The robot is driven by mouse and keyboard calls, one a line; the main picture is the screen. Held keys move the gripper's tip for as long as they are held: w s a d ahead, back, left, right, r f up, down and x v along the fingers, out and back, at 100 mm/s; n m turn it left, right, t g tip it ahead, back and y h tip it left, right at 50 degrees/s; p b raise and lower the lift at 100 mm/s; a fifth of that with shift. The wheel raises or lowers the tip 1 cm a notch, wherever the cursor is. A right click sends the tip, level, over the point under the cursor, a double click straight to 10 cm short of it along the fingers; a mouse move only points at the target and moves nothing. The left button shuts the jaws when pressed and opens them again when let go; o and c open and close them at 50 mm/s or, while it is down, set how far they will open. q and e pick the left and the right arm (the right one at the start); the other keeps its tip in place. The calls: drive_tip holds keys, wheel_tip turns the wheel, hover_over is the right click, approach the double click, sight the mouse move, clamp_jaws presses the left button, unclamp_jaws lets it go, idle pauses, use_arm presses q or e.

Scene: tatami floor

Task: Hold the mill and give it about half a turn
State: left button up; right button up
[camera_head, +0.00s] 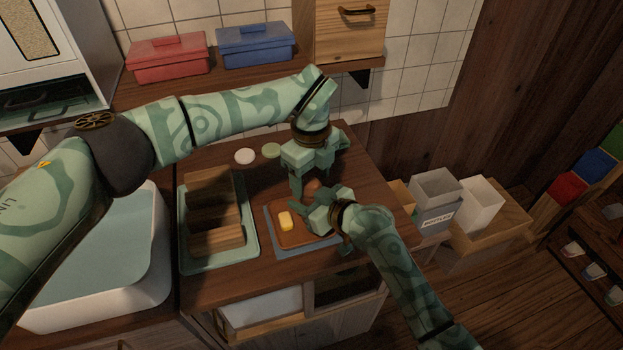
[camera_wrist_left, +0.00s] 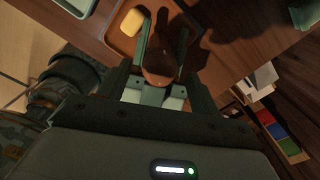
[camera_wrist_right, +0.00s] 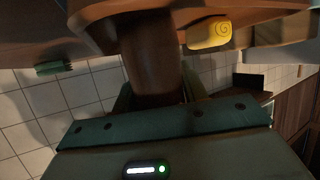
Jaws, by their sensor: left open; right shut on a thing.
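The mill is brown and rounded; its top (camera_head: 314,184) shows in the head view between my two grippers. In the left wrist view, the mill (camera_wrist_left: 159,66) stands between my left fingers. My left gripper (camera_head: 314,176) is open, pointing down over the mill's top, with a finger on either side. My right gripper (camera_head: 309,203) reaches in low from the right and is shut on the mill's brown shaft (camera_wrist_right: 150,62), which fills the middle of the right wrist view. My grippers hide most of the mill in the head view.
A yellow block (camera_head: 286,221) lies on a brown board (camera_head: 291,240) beside my right gripper. A wooden block rack (camera_head: 213,238) stands on a green tray (camera_head: 249,258) to the left. White (camera_head: 244,156) and green (camera_head: 271,150) discs lie behind. Bins (camera_head: 437,190) stand at right.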

use_arm(q)
drive_tip(key=shift+f, duration=0.6)
drive_tip(key=shift+c, duration=0.3)
drive_tip(key=c, duration=0.9)
drive_tip(key=m, duration=0.4)
drive_tip(key=shift+m, duration=0.4)
drive_tip(key=o, duration=1)
drive_tip(key=shift+c, duration=0.2)
